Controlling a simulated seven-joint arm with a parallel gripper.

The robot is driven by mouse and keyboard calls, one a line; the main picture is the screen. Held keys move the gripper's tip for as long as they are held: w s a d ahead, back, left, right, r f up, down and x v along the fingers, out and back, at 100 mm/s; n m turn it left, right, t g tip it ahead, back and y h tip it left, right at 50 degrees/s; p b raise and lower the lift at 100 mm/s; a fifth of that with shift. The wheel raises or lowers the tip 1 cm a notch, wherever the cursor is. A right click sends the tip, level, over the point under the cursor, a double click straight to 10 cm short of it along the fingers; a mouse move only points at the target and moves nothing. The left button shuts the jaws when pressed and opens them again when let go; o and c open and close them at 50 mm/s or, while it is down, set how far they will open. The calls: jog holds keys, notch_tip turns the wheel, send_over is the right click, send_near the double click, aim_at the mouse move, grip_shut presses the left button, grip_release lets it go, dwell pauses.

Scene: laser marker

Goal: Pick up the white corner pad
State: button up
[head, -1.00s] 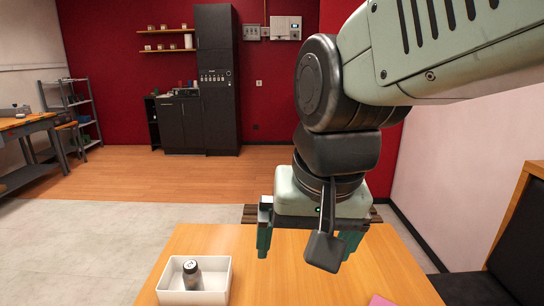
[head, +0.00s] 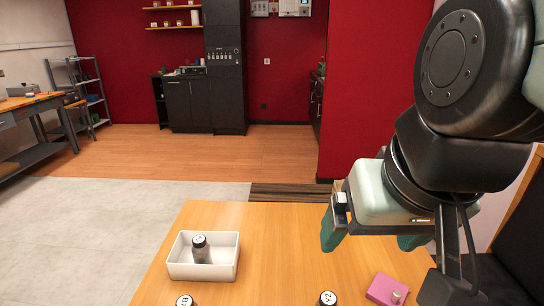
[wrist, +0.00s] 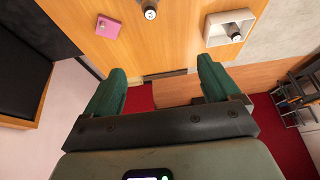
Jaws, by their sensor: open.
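I cannot make out a white corner pad in either view. My gripper (head: 374,238) is open and empty above the right side of the wooden table. Its two green fingers also show spread apart in the wrist view (wrist: 160,78), with nothing between them. A flat pink pad (head: 381,288) lies on the table below and to the right of my gripper, with a small pale piece (head: 396,296) on it. The pink pad shows at the upper left of the wrist view (wrist: 108,26).
A white tray (head: 178,270) holding a dark bottle (head: 201,250) stands at the table's left. Two capped bottles, V8 (head: 185,301) and Y2 (head: 327,298), show at the bottom edge. The table's middle (head: 270,250) is clear. A dark seat (head: 515,240) stands at right.

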jog(key=w+a+f+m+g+y, duration=0.1)
jog(key=f+m, duration=0.5)
jog(key=f, duration=0.7)
jog(key=w+a+f+m+g+y, duration=0.2)
jog(key=a+f+m+y, duration=0.4)
jog(key=f, duration=0.7)
jog(key=w+a+f+m+g+y, duration=0.2)
jog(key=f+m+y, duration=0.4)
jog(key=f, duration=0.8)
jog(key=shift+w+a+f, duration=0.1)
jog(key=shift+w+a, duration=0.35)
jog(key=shift+a, duration=0.25)
jog(key=shift+x, duration=3.8)
jog(key=shift+f, duration=0.1)
jog(key=c, duration=1.1)
